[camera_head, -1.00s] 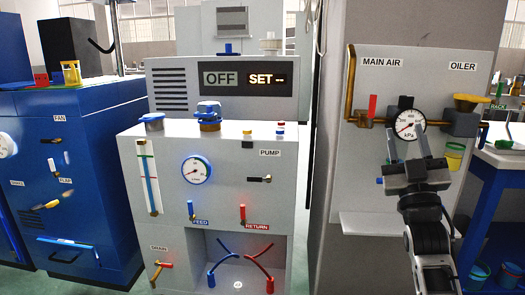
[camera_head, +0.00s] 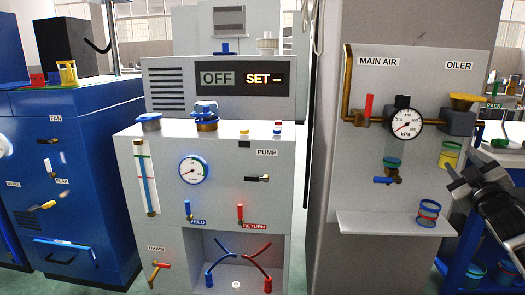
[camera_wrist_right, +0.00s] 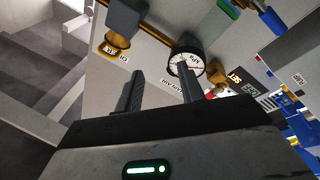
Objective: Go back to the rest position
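My right gripper (camera_head: 468,180) is at the right edge of the head view, right of the main air panel (camera_head: 370,85) and apart from it. In the right wrist view its two fingers (camera_wrist_right: 160,88) stand apart with nothing between them, so it is open. The pressure gauge (camera_head: 406,124) on the panel is in plain view, with the red-handled valve (camera_head: 368,108) to its left and the oiler (camera_head: 460,118) to its right. My left gripper is not in the head view.
A shelf (camera_head: 395,222) juts out below the gauge and carries a banded cup (camera_head: 428,213). The grey pump unit (camera_head: 220,150) and a blue cabinet (camera_head: 90,130) stand to the left. A blue-framed rack (camera_head: 455,270) is close beneath my right arm.

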